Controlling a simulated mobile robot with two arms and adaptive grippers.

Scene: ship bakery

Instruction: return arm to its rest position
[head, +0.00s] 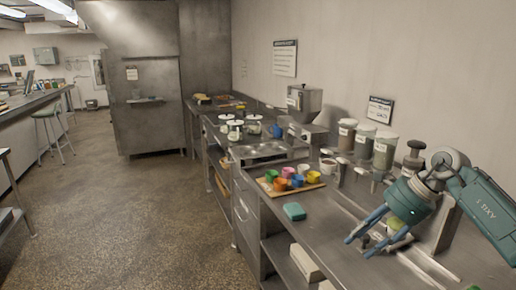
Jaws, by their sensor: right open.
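My right arm comes in from the right edge over the steel counter (333,205). Its teal gripper (361,244) points down and to the left, with its two blue fingers spread apart and nothing seen between the tips. A yellow-green thing (394,224) shows behind the gripper body; I cannot tell what it is or whether it touches the fingers. My left gripper is not in view.
A wooden tray (265,185) with several coloured cups and a teal block (294,211) lie left of the gripper. Clear canisters (385,151) stand along the wall. A steel grinder-like machine (303,103) stands farther back. The floor at left is open.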

